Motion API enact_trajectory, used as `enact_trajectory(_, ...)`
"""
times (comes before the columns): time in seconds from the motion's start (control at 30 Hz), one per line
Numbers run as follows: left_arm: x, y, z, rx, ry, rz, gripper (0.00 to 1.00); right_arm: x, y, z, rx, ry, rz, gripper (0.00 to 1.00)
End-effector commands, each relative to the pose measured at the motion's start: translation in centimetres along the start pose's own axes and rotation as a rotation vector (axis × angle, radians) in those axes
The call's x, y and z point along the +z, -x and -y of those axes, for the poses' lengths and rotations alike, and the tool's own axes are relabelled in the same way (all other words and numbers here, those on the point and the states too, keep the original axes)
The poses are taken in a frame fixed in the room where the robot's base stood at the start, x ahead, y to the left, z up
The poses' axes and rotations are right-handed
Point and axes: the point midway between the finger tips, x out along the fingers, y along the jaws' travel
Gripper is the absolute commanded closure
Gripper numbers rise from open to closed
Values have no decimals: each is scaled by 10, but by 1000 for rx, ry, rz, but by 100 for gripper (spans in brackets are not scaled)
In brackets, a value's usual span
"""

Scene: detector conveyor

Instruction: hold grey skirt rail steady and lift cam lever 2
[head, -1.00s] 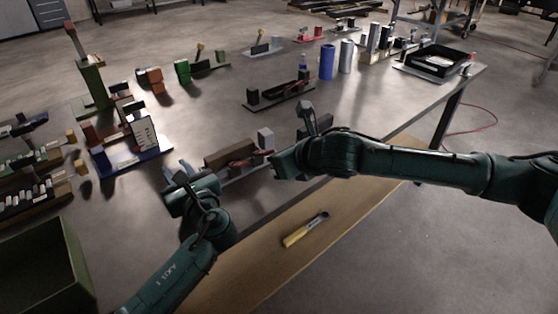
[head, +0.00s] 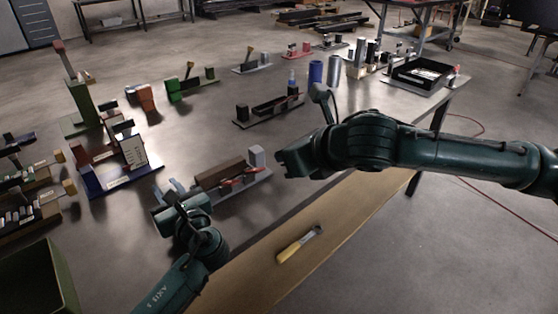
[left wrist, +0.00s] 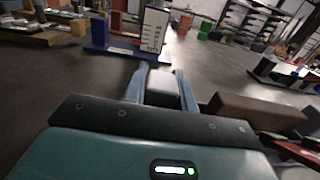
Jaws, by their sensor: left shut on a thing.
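A low fixture lies near the front table edge, with a pale grey base (head: 246,188), a brown block (head: 220,171) and a light grey post (head: 257,157) at its right end. Red levers (head: 240,181) lie along its front; I cannot tell their numbers. My left gripper (head: 171,190) is at the fixture's left end. In the left wrist view its blue-grey fingers (left wrist: 161,78) are shut on a light grey block (left wrist: 162,85), which appears to be part of the grey skirt rail. My right gripper (head: 284,162) hangs right of the post, apart from it; its jaw opening is unclear.
A yellow-handled tool (head: 298,245) lies on the wooden front strip (head: 335,220). A blue stand with a white label card (head: 133,150) is left of the fixture. A green bin (head: 40,280) is at lower left. Bare tabletop lies behind the fixture.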

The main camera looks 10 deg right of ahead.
Motion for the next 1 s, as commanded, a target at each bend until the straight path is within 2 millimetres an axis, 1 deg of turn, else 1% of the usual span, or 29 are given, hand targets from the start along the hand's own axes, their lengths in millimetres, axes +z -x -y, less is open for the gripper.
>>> enact_trajectory(0.1, 0, 0, 0, 0, 2, -1, 100, 1, 5, 0, 0, 0, -2, 100)
enact_trajectory(0.43, 1, 0, 0, 0, 6, 0, 100, 1, 5, 0, 0, -1, -3, 100)
enact_trajectory(0.47, 1, 0, 0, 0, 6, 0, 72, 0, 5, 0, 0, -1, -3, 100)
enact_trajectory(0.5, 1, 0, 0, 0, 6, 0, 69, 0, 5, 0, 0, -1, -4, 100)
enact_trajectory(0.77, 1, 0, 0, 0, 5, 0, 48, 0, 4, 0, 0, -1, -4, 100)
enact_trajectory(1.0, 1, 1, 0, 0, 4, 0, 47, 0, 4, 0, 0, -1, -4, 100)
